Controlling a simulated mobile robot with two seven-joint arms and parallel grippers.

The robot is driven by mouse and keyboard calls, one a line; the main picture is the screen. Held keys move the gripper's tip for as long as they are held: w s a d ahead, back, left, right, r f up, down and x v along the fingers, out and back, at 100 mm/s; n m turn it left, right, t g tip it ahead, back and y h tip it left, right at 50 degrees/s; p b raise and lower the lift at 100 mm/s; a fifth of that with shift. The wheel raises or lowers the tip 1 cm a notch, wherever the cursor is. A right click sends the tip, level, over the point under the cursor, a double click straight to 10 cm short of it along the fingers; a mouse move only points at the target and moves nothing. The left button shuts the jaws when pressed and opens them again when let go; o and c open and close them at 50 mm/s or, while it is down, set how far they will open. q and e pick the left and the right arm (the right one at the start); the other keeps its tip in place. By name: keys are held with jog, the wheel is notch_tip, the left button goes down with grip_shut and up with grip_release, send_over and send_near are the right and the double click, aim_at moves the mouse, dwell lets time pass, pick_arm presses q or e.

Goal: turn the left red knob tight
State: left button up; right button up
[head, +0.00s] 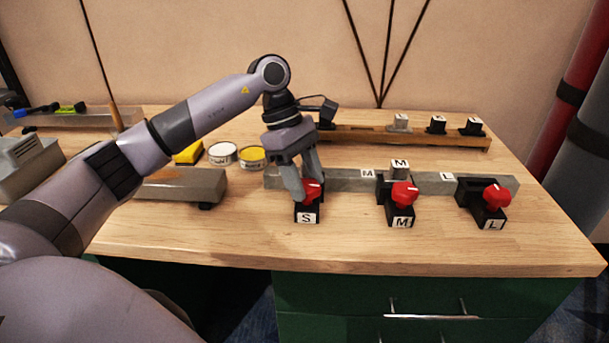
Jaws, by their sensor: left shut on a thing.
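The left red knob (311,190) sits on the black clamp block marked S (307,215), near the front of the wooden table. My left gripper (302,193) reaches down from above and is shut on this knob, one finger on each side. The fingers hide part of the knob. A middle red knob (404,194) is on the block marked M (401,221), and a right red knob (496,197) is on the block marked L (490,223). Both stand free of my gripper. My right gripper is not in view.
A grey bar (345,181) runs behind the clamps, with a small M-marked block (399,169) at the middle one. A wooden rail (350,136) with several small blocks stands at the back. A white can (222,153) and a yellow can (252,156) stand left. The table front is clear.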

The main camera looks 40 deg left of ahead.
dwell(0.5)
pick_arm(q)
jog(key=o, duration=1)
jog(key=shift+a+r, duration=0.1)
jog(key=shift+r, duration=0.05)
jog(key=v, duration=0.7)
jog(key=shift+w, duration=0.1)
